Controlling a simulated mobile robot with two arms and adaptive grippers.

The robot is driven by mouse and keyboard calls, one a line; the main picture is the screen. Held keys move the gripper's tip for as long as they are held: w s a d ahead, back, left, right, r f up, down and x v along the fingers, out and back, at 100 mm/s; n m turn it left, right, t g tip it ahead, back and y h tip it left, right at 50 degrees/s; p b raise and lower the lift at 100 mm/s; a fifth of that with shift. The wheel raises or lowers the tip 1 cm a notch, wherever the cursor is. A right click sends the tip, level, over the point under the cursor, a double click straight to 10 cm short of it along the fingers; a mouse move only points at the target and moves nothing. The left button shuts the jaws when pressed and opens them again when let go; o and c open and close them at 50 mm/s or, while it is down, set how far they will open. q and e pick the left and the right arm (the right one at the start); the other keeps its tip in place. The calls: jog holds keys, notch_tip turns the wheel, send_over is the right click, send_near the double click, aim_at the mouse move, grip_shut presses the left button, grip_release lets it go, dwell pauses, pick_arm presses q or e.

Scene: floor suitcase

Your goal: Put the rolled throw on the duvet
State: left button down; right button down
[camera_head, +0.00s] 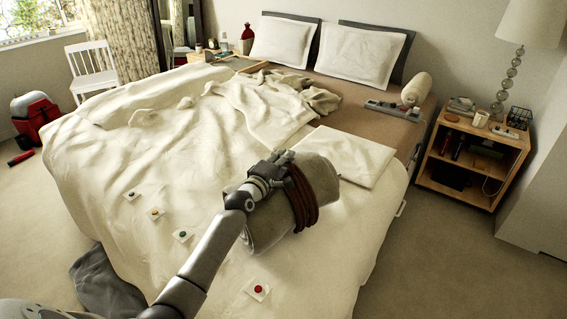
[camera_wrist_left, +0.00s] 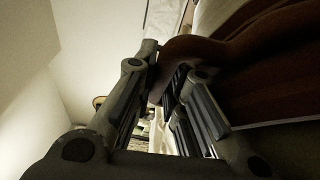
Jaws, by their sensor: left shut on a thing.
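The rolled throw (camera_head: 265,222) is a grey-beige roll with dark red-brown straps (camera_head: 303,200) around it. It is at the near right part of the cream duvet (camera_head: 130,215); I cannot tell whether it rests there or hangs just above. My left gripper (camera_head: 284,165) is shut on the throw at its strap, at the roll's upper side. In the left wrist view the fingers (camera_wrist_left: 165,95) close around a brown strap (camera_wrist_left: 200,48), with the throw filling the right side. The gripper and straps hide part of the roll. My right gripper does not show.
Several small cards with coloured buttons (camera_head: 258,289) lie on the duvet. A folded cream cloth (camera_head: 343,155) is just beyond the throw. A bedside shelf (camera_head: 470,160) stands at right. Dark cloth (camera_head: 108,285) lies on the floor at lower left. The duvet's left middle is mostly clear.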

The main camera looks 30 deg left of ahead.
pick_arm(q)
jog(key=shift+a+f, duration=0.1)
jog(key=shift+f, duration=0.05)
jog(key=c, duration=1.9)
grip_release()
jog(key=shift+f, duration=0.35)
jog(key=o, duration=0.4)
jog(key=shift+r, duration=0.1)
